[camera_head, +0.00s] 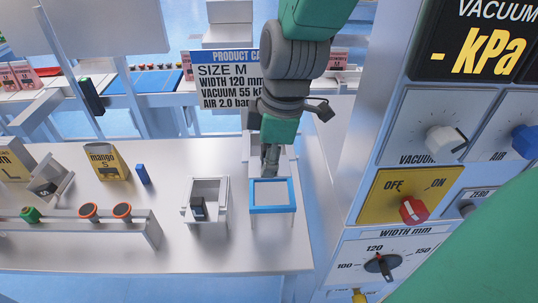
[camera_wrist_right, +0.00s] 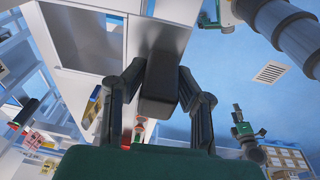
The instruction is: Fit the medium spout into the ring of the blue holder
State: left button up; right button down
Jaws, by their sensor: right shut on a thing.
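My right gripper (camera_head: 270,162) points down just behind a white stand with a blue rim (camera_head: 272,211). A small blue block (camera_head: 142,174) stands on the bench to the left. A rack (camera_head: 80,226) there bears a green-topped spout (camera_head: 30,214) and two orange-topped spouts (camera_head: 88,211) (camera_head: 122,210). My left gripper is not seen.
A white open bin (camera_head: 186,208) with a dark item stands left of the blue-rimmed stand. A mango pouch (camera_head: 107,162) and another tilted bin (camera_head: 62,188) are farther left. A control panel (camera_head: 430,130) with knobs rises at the right. The bench (camera_head: 160,253) is clear in front.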

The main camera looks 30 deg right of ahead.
aim_at(282, 163)
jog(key=shift+w+f, duration=0.1)
jog(key=shift+w, duration=0.15)
jog(key=d+f+b, duration=0.1)
jog(key=d+f, duration=0.1)
jog(key=f, duration=0.1)
jog(key=f+b, duration=0.1)
jog(key=shift+s+d+f+b, duration=0.1)
jog(key=shift+d+f+b, duration=0.1)
jog(key=shift+d+b, duration=0.2)
jog(key=shift+f, duration=0.35)
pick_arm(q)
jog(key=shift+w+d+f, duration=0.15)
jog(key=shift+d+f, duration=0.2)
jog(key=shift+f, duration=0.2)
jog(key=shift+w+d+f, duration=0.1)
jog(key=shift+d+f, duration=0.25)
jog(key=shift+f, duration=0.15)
pick_arm(e)
jog(key=shift+a+f, duration=0.45)
jog(key=shift+a, duration=0.25)
